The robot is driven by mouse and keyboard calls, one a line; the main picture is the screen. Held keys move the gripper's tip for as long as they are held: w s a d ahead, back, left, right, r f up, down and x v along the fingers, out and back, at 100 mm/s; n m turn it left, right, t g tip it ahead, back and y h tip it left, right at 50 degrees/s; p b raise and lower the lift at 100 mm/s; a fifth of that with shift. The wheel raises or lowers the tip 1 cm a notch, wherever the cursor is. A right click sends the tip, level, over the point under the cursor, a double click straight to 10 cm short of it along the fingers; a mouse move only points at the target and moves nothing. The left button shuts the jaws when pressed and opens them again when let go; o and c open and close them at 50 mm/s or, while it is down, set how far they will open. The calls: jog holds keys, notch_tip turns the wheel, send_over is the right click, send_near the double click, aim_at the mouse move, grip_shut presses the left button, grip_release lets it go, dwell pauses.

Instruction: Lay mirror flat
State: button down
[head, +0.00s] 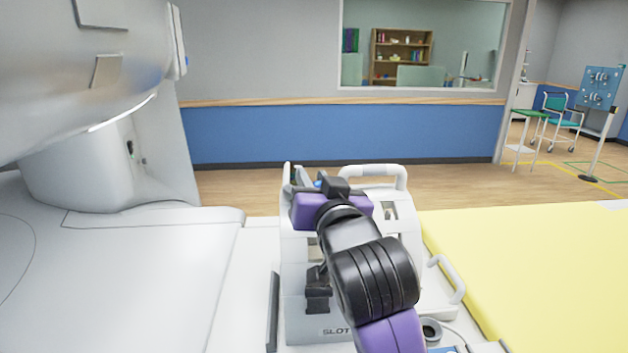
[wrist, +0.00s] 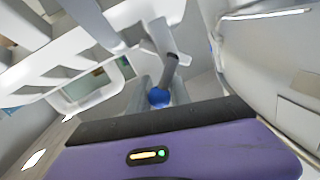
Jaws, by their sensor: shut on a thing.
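My gripper (wrist: 160,90) is shut on a blue ball-shaped knob (wrist: 158,97) with a dark stem (wrist: 171,68) rising from it, seen between the grey fingers in the wrist view. In the head view, my purple and black wrist covers most of the fingers, and only a small blue patch (head: 318,184) shows beside it. The wrist is over a white slotted housing (head: 305,290) marked "SLOT". I cannot pick out a mirror face in either view, nor tell whether the knob belongs to the mirror.
White loop handles (head: 385,172) rise from the housing's back. The large white magnet (head: 80,90) overhangs at the left, above a white table (head: 130,285). A yellow pad (head: 535,270) lies at the right. Open floor (head: 450,180) shows behind.

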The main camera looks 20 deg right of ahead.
jog(key=shift+w+a+r+n+p, duration=0.15)
jog(key=shift+r+n+p, duration=0.2)
jog(key=shift+n+p, duration=0.55)
jog(key=n+p, duration=0.1)
jog(key=p, duration=0.1)
jog(key=a+n+p, duration=0.1)
jog(key=shift+w+r+n+g+p, duration=0.15)
jog(key=shift+r+n+g+p, duration=0.15)
jog(key=shift+g+p, duration=0.1)
jog(key=n+p, duration=0.1)
jog(key=a+n+p, duration=0.1)
jog(key=shift+w+n+g+h, duration=0.15)
jog(key=shift+n+g+h, duration=0.15)
jog(key=shift+a+f+n+p, duration=0.2)
jog(key=shift+n+p, duration=0.4)
jog(key=shift+p, duration=0.15)
jog(key=shift+w, duration=0.1)
jog(key=shift+a, duration=0.1)
jog(key=c, duration=1.2)
grip_release()
